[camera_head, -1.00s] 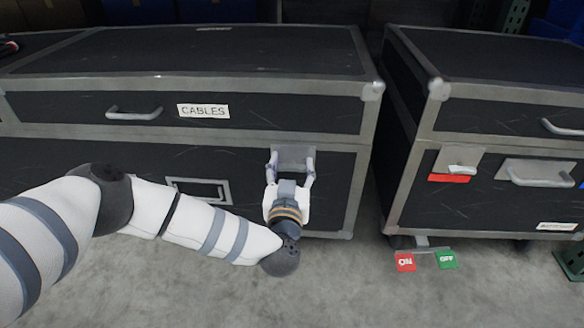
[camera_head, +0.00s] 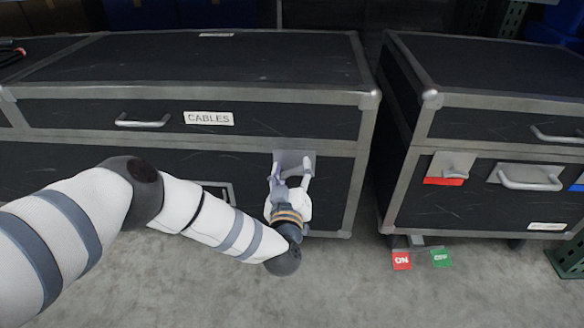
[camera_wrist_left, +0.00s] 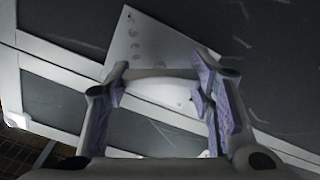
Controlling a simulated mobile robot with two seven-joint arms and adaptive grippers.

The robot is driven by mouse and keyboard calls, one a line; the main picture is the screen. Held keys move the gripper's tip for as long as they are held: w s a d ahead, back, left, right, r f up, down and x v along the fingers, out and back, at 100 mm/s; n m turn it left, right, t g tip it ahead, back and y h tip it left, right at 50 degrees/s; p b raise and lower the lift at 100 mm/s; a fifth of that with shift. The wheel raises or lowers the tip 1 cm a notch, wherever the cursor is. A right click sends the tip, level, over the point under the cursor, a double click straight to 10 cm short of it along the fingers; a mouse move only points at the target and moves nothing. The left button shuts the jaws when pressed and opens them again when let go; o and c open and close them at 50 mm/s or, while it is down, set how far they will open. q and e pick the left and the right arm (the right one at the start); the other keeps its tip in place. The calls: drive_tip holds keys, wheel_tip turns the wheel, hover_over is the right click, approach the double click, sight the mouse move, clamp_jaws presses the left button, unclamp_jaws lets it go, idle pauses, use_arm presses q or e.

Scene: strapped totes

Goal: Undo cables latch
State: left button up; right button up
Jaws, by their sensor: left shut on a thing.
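The cables case (camera_head: 120,90) is black with grey metal edges and carries a white CABLES label (camera_head: 208,118) on its front. Its latch (camera_head: 296,159) is a grey plate on the front, near the right corner, across the seam below the lid. My left gripper (camera_head: 291,171) is at this latch, its fingers pointing into the case front. In the left wrist view the fingers (camera_wrist_left: 160,90) are shut on the pale bar of the latch (camera_wrist_left: 160,73), one at each end. The latch plate (camera_wrist_left: 143,42) lies behind it. My right gripper is not in view.
A handle (camera_head: 143,121) is left of the label. A second black case (camera_head: 485,85) stands at right across a narrow gap, with a red-marked latch (camera_head: 446,170) and a handle (camera_head: 530,178). Red ON and green OFF tags (camera_head: 402,260) show below. Grey floor is clear in front.

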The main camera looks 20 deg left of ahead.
use_arm(q)
drive_tip(key=n, duration=0.6)
drive_tip(key=shift+f, duration=0.15)
drive_tip(key=n, duration=0.6)
drive_tip(key=shift+f, duration=0.1)
drive_tip(key=shift+n, duration=0.4)
drive_tip(key=o, duration=1.2)
drive_tip(key=shift+s, duration=0.15)
drive_tip(key=v, duration=1.2)
